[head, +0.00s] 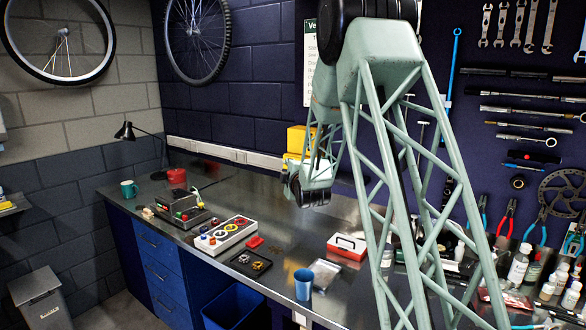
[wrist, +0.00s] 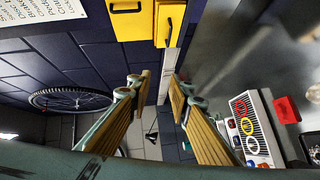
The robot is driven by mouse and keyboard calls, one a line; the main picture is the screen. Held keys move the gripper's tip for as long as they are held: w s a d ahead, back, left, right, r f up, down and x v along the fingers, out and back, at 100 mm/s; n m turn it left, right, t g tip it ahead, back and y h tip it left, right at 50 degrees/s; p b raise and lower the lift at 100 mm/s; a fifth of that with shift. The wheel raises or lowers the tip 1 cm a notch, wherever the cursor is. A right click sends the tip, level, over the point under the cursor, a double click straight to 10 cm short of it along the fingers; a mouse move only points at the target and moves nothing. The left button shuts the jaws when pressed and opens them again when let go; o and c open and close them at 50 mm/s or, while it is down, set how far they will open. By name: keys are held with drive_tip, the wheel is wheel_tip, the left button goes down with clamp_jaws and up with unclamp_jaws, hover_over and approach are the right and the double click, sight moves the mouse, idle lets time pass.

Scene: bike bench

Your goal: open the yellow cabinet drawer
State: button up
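The yellow cabinet (head: 296,139) stands at the back of the bench against the dark wall in the head view, partly hidden by my arm. In the wrist view it is at the top, cut off by the picture edge. Two yellow fronts show there, one on the left (wrist: 133,27) and one on the right (wrist: 163,12), each with a black handle. I cannot tell which front is the drawer, or whether it is fully shut. My gripper (wrist: 160,88) is open and empty, its fingers apart from the cabinet. In the head view its fingers are hard to make out.
Bottles and hanging tools crowd the right.

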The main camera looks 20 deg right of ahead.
drive_tip(key=w+d+f+n+t+h+p, duration=0.1)
drive_tip(key=w+d+f+n+t, duration=0.2)
drive_tip(key=d+f, duration=0.4)
drive_tip(key=shift+w+f, duration=0.5)
drive_tip(key=shift+w, duration=0.15)
drive_tip(key=shift+w+d, duration=0.1)
drive_tip(key=shift+d, duration=0.05)
drive_tip(key=p+x, duration=0.1)
drive_tip(key=x, duration=1.2)
drive_tip(key=shift+w, duration=0.25)
drive_tip(key=shift+d+r, duration=0.1)
drive_tip(key=shift+d, duration=0.05)
clamp_jaws()
